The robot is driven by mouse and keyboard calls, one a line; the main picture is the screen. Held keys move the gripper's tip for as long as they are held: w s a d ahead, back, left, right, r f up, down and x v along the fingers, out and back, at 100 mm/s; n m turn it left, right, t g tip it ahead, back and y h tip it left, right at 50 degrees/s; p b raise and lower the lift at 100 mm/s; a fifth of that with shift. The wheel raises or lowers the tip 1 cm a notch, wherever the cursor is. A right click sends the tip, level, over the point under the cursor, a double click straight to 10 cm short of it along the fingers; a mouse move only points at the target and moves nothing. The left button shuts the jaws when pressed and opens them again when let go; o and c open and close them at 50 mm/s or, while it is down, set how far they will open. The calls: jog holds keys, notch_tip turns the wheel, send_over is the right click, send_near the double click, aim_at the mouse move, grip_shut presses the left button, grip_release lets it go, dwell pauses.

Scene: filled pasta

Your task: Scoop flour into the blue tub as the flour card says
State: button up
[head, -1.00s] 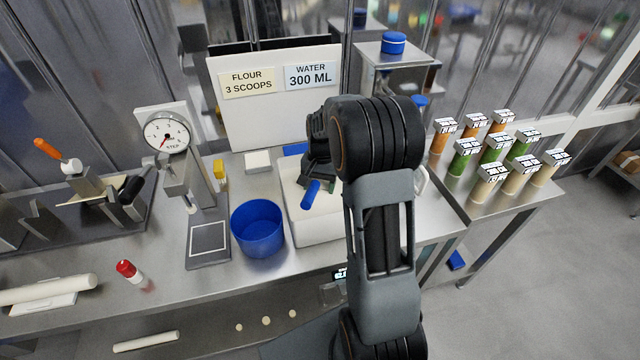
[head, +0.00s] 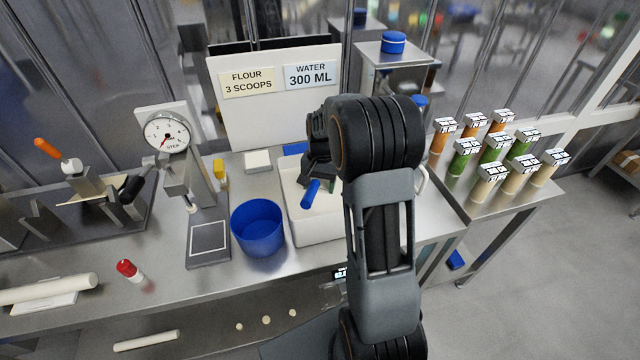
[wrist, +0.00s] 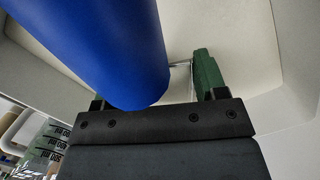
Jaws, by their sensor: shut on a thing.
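The flour card (head: 247,82) on the white board reads "FLOUR 3 SCOOPS". The blue tub (head: 258,228) stands upright on the counter; I see only blue inside it. A white bin (head: 316,232) stands just right of the tub. My gripper (head: 317,178) is over the bin, shut on a blue-handled scoop (head: 311,194). The blue handle (wrist: 100,45) fills the upper left of the wrist view beside one green finger, with pale bin walls behind. The scoop's bowl and any flour on it are hidden.
A water card (head: 310,75) reads "300 ML". Several labelled jars (head: 490,180) stand on the right table. The counter in front of the scale is clear.

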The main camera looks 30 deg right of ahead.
notch_tip(320, 180, up, 12)
jog(key=p, duration=0.9)
jog(key=shift+r, duration=0.15)
dwell(0.5)
jog(key=s+a+f+m+p, duration=0.1)
jog(key=s+a+f+m, duration=0.1)
jog(key=a, duration=1)
jog(key=s+a+f+m+t+h+p, duration=0.1)
jog(key=s+a+f+m, duration=0.1)
jog(key=a, duration=1)
jog(key=shift+s+a+m, duration=0.2)
jog(key=shift+s+m, duration=0.15)
jog(key=shift+m, duration=0.55)
